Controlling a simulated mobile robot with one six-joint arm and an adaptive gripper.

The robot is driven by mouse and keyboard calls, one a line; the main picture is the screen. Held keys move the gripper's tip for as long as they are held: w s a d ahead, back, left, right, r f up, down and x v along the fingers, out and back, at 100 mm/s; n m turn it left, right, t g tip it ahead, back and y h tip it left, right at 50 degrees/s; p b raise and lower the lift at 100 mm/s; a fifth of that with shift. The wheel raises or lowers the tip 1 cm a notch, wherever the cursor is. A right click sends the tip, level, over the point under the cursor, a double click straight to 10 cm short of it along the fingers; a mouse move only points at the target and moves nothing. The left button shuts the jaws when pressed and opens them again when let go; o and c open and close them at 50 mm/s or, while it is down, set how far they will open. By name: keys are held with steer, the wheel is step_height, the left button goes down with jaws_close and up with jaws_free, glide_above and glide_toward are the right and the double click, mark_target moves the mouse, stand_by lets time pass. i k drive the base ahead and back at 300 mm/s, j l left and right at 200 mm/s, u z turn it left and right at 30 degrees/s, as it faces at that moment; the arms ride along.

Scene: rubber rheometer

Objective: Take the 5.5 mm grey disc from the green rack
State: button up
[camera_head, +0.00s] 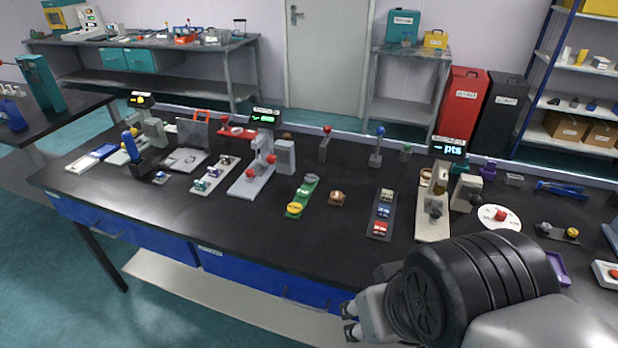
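The green rack (307,198) lies on the black bench top near the middle of the view. It has a yellow piece (294,208) at its near end. Small greyish pieces (303,190) sit farther up it, too small for me to tell their size or which is the 5.5 mm disc. My gripper (348,321) is at the bottom of the view, in front of the bench's near edge and apart from the rack. Its two fingertips are spread and nothing shows between them. My dark arm link hides part of the bench at the lower right.
A small brown piece (336,198) lies right of the green rack. A dark rack (382,218) with red and light pieces stands farther right. A grey instrument (248,183) stands to the left, and a beige one (432,224) to the right.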

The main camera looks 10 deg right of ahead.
mark_target(310, 178)
steer(key=i+j+z, duration=0.4)
steer(key=j, duration=0.2)
steer(key=j+z, duration=0.15)
steer(key=j, duration=0.2)
steer(key=i+j+z, duration=0.2)
steer(key=j, duration=0.15)
steer(key=j+z, duration=0.2)
steer(key=j, duration=0.15)
steer(key=i+j, duration=0.1)
steer(key=i, duration=0.3)
